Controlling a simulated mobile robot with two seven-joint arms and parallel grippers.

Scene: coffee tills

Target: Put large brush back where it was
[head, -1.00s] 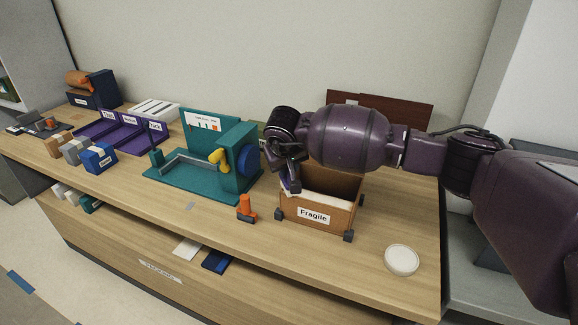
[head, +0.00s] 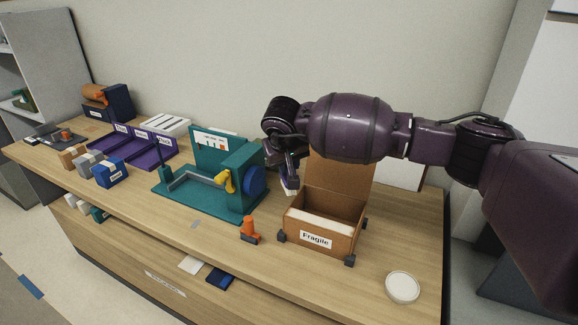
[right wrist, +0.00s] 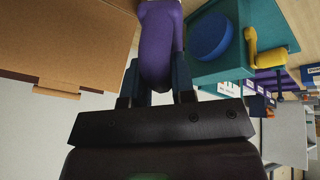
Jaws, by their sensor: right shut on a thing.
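My right gripper (head: 287,172) is shut on the large brush. The brush's purple handle (right wrist: 160,45) shows between the fingers in the right wrist view. In the head view the brush's pale end (head: 292,186) hangs below the gripper, in the air by the back left corner of the Fragile box. The box (head: 303,240) is brown cardboard with its lid raised at the back and pale material inside. Part of the brush is hidden by the gripper. My left gripper is not in view.
A teal machine with a blue knob (head: 254,180) stands left of the box. An orange piece (head: 249,230) stands between them at the front. A white round disc (head: 402,287) lies front right. Purple labelled trays (head: 150,153) and small blocks (head: 110,172) fill the left.

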